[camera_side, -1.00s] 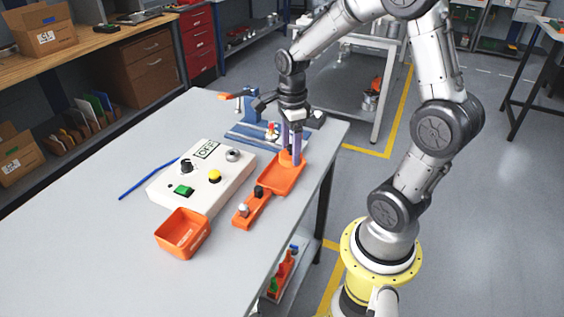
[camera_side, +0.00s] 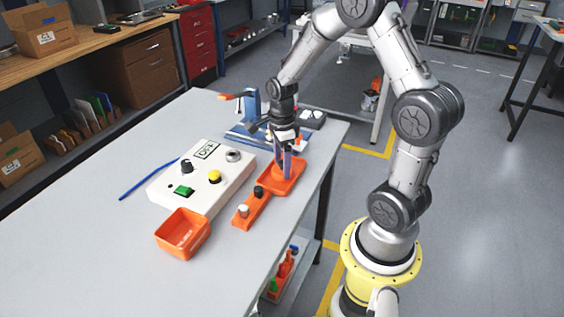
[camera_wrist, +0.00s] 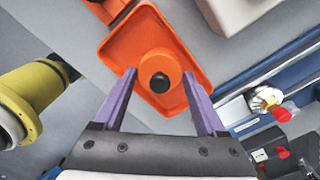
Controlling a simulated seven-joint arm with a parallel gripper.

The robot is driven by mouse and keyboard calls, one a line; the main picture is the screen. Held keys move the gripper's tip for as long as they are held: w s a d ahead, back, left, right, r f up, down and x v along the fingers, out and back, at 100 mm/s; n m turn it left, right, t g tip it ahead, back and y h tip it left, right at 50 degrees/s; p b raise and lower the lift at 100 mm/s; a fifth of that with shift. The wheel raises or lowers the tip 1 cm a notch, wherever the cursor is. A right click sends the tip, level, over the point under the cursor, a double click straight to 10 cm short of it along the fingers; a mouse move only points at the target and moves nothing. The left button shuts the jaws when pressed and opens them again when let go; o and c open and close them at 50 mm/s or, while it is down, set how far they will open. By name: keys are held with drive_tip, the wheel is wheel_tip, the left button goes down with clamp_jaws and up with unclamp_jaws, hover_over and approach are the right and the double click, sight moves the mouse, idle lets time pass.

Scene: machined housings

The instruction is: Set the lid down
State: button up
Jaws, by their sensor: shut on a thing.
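The lid seems to be the round orange piece (camera_wrist: 157,62) with a black round spot on its near side. It sits between the two purple fingers of my gripper (camera_wrist: 160,76), which are shut on it. In the side view my gripper (camera_side: 282,173) points down over the wide part of an orange tray (camera_side: 297,172), with the orange piece (camera_side: 282,169) between its fingers. The tray also shows behind the piece in the wrist view (camera_wrist: 114,46). Orange against orange hides whether the piece touches the tray floor.
The tray's narrow end holds a black peg (camera_side: 258,192) and a white peg (camera_side: 243,211). Left of it are a white control box (camera_side: 203,176) and an orange bin (camera_side: 183,235). A blue vise (camera_side: 252,104) stands behind. The table's left side is mostly clear.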

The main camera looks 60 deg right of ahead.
drive_tip(key=o, duration=1.1)
drive_tip(key=shift+f, duration=0.1)
drive_tip(key=shift+c, duration=0.2)
wheel_tip(320, 180, up, 11)
drive_tip(key=s+a+r+n+t, duration=0.2)
drive_tip(key=s+a+r+n, duration=0.2)
drive_tip(key=n, duration=0.9)
drive_tip(key=s+a+r+n+t, duration=0.3)
drive_tip(key=s+a+n, duration=0.6)
drive_tip(key=n, duration=0.5)
drive_tip(key=shift+s+a+r+t, duration=0.3)
drive_tip(key=shift+s+a+r, duration=0.1)
drive_tip(key=shift+a+r, duration=0.15)
